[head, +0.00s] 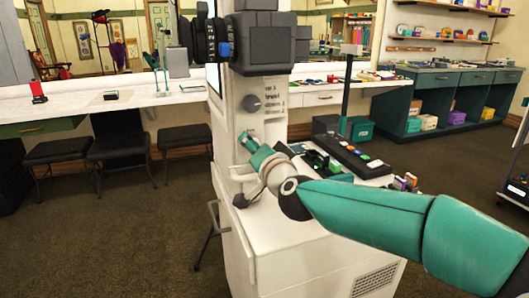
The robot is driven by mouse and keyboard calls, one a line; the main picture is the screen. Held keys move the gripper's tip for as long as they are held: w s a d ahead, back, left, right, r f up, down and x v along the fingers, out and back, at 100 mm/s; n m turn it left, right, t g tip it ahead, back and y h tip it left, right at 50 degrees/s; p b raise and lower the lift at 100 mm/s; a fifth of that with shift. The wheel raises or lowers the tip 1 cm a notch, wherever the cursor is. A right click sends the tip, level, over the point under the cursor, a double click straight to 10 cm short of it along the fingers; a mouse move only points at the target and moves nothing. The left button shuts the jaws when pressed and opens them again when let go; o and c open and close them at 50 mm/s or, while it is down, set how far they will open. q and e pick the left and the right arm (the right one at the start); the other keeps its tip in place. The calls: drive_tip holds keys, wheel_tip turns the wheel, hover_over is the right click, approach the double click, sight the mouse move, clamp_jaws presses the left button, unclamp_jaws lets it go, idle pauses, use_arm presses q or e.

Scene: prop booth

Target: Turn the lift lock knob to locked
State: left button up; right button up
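A round dark grey knob (253,103) sits on the front of the white column, below the camera. Small lettering beside it is too small to read, so I cannot tell which setting it shows. A small dark part (240,200) low on the column may be another control; I cannot tell. My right arm comes in from the right, and its gripper end (246,143) points up and left in front of the column, below the grey knob and apart from it in the picture. Its fingers are too small to judge open or shut. My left gripper is not in view.
A big black camera (262,45) tops the column. A white counter (130,98) with black stools (120,148) stands left. A teal cabinet (450,95) stands back right. The floor at left is clear.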

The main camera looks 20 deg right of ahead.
drive_tip(key=s, duration=1.1)
drive_tip(key=shift+s+d+r, duration=0.2)
drive_tip(key=shift+s, duration=0.2)
